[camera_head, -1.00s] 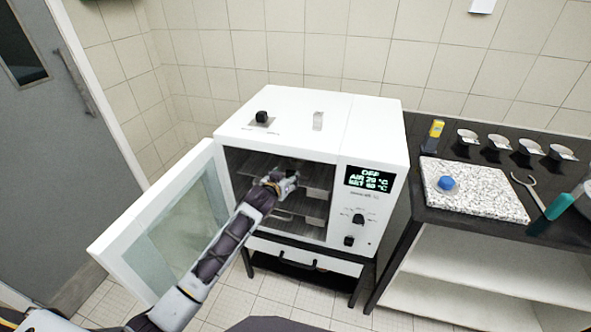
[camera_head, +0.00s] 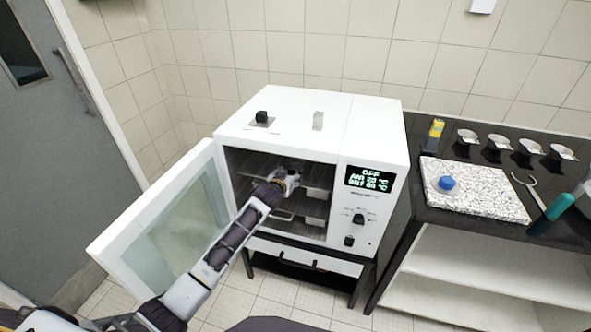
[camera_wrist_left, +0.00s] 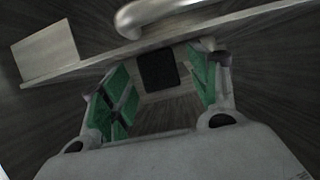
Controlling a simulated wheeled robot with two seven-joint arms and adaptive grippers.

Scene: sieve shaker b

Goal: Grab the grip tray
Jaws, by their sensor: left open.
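The oven (camera_head: 290,118) stands with its door open to the left, with racks and pale trays inside. My left gripper (camera_head: 290,180) reaches into the oven's upper part, and my arm hides part of the opening. In the left wrist view, my left gripper (camera_wrist_left: 158,88) is open, its green-padded fingers apart with no held object visible between them. A pale strip with a rounded metal handle (camera_wrist_left: 165,12) crosses the top of that view, above the fingers; it may be the grip tray. I cannot tell whether the fingers touch it. My right gripper is not in view.
The open oven door (camera_head: 170,215) stands left of my arm. At right, a black bench (camera_head: 450,225) holds a speckled slab (camera_head: 490,195) with a blue object (camera_head: 446,183), several metal dishes, a yellow item (camera_head: 434,132) and tongs.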

